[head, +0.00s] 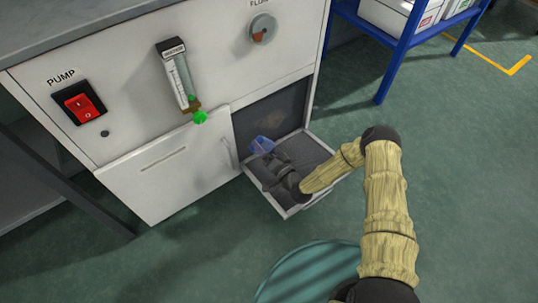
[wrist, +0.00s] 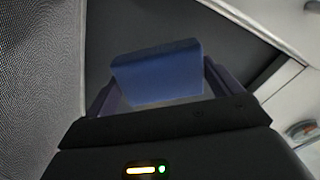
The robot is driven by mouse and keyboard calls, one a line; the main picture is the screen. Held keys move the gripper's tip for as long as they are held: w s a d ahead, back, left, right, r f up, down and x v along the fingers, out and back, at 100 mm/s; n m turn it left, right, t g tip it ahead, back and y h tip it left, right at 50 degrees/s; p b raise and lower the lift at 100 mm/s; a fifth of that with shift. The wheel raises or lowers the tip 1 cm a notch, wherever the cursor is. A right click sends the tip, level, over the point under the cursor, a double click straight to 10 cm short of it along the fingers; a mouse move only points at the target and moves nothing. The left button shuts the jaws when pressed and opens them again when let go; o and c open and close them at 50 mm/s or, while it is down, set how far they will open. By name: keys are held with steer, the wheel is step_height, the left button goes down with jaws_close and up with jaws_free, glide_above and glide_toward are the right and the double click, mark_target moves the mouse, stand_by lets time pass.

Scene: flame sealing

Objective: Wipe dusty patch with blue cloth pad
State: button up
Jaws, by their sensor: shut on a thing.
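The blue cloth pad (wrist: 157,72) sits between the two fingers of my gripper (wrist: 160,90) in the wrist view. It is a blue block that sticks out past the fingertips. In the head view the pad (head: 262,145) shows small at the opening of the cabinet, held by my gripper (head: 268,151), which is shut on it. A faint brownish smudge (head: 271,121) shows on the dark inner surface of the compartment; it may be the dusty patch. Whether the pad touches any surface cannot be told.
The open flap (head: 319,184) with a dark grey inner face lies under my gripper. A closed white panel (head: 165,178) is to its left. A red pump switch (head: 80,102) and a flow meter (head: 178,76) are above. A blue shelf rack (head: 398,55) stands at the back right.

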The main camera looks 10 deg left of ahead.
steer(key=shift+b+x, duration=0.45)
steer(key=shift+x, duration=1)
steer(key=shift+w+a, duration=0.25)
steer(key=shift+a, duration=0.25)
steer(key=shift+w+a+b, duration=0.25)
steer(key=shift+w+b, duration=0.1)
steer(key=shift+b, duration=0.1)
steer(key=shift+w+d+b, duration=0.5)
steer(key=shift+w+d, duration=0.65)
steer(key=shift+w, duration=0.1)
